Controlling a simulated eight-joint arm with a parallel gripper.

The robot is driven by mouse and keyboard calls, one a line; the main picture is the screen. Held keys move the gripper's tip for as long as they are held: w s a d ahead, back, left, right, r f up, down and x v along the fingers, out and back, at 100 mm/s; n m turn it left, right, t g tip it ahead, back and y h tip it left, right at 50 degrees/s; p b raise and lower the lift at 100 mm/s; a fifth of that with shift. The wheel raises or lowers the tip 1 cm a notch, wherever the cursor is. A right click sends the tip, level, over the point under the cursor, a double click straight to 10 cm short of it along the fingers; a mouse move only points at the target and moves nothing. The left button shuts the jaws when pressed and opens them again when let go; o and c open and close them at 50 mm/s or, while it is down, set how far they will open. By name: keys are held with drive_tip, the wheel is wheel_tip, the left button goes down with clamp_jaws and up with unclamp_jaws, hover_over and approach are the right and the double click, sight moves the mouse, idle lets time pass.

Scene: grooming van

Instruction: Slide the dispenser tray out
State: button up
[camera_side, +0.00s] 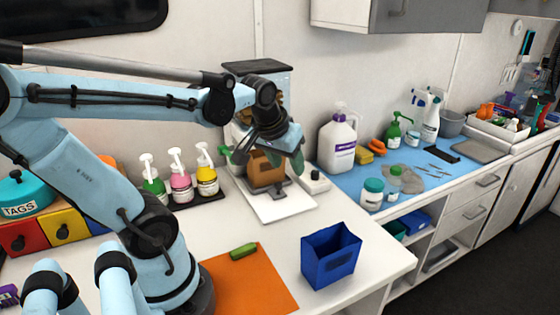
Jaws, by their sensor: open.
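The dispenser (262,67) stands against the wall at the back of the white counter. It has a dark top, a pale body and brown contents partly showing behind my arm. A brown box-like front section (262,172) sits low on it, above a white base plate (272,211) that reaches forward over the counter. A small dark part (281,189) shows at its lower front; I cannot tell whether it is the tray's handle. My gripper (289,160) points down right in front of the dispenser, open, and hides much of it. I cannot tell whether its fingers touch the tray.
Pump bottles (180,178) stand left of the dispenser. A blue bin (330,256) and an orange mat (245,283) with a green block (243,251) lie in front. A white jug (337,140) and a small white-and-black item (314,181) are at right. Counter between base plate and bin is clear.

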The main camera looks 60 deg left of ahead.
sight(278, 184)
drive_tip(key=s+a+n+g, duration=0.1)
drive_tip(key=a+n, duration=0.2)
drive_tip(key=a, duration=0.3)
drive_tip(key=shift+y, duration=0.4)
drive_tip(key=shift+s+x, duration=0.1)
drive_tip(key=shift+x, duration=2.85)
drive_tip(key=shift+s+x, duration=0.15)
drive_tip(key=shift+x, duration=2.75)
drive_tip(key=shift+d+f, duration=0.15)
drive_tip(key=shift+d, duration=0.1)
clamp_jaws()
